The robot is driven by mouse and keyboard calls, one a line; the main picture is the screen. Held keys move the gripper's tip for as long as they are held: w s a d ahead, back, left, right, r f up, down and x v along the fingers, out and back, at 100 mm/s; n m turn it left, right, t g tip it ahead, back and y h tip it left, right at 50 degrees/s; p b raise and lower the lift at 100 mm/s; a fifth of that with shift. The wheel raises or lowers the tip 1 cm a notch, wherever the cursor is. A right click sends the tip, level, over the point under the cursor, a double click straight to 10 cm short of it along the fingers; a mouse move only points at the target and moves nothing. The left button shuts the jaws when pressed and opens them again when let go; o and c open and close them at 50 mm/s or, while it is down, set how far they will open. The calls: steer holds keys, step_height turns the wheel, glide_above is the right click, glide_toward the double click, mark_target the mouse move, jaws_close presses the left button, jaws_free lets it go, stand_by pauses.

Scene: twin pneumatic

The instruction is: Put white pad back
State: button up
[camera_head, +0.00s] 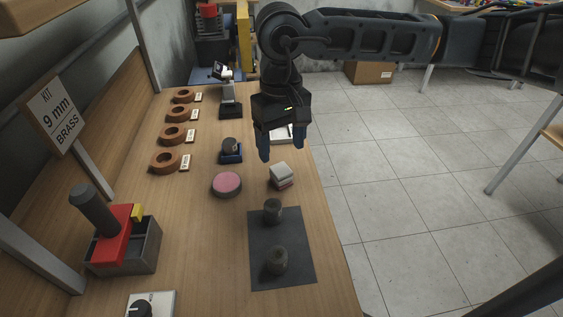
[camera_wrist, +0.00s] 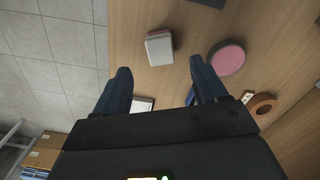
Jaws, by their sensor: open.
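The white pad (camera_head: 281,169) lies on top of a reddish pad (camera_head: 284,184) as a small stack near the table's right edge. The stack's white top (camera_wrist: 159,48) also shows in the wrist view, just beyond the fingertips. My gripper (camera_head: 283,150) is open and empty, fingers pointing down, behind the stack in the head view. In the wrist view, my gripper (camera_wrist: 160,70) has its two fingers apart, with the stack roughly in line with the gap between them. A flat white item (camera_head: 281,133) lies behind my fingers, partly hidden by them.
A round pink-topped pad (camera_head: 227,183) stands left of the stack. A dark mat (camera_head: 295,240) with two grey cylinders (camera_head: 273,211) is in front. Brown rings (camera_head: 165,162) line the left side, near a red and grey fixture (camera_head: 122,245). Bare wood lies between them.

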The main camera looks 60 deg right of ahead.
mark_target(281, 170)
steer(key=shift+r, duration=2.1)
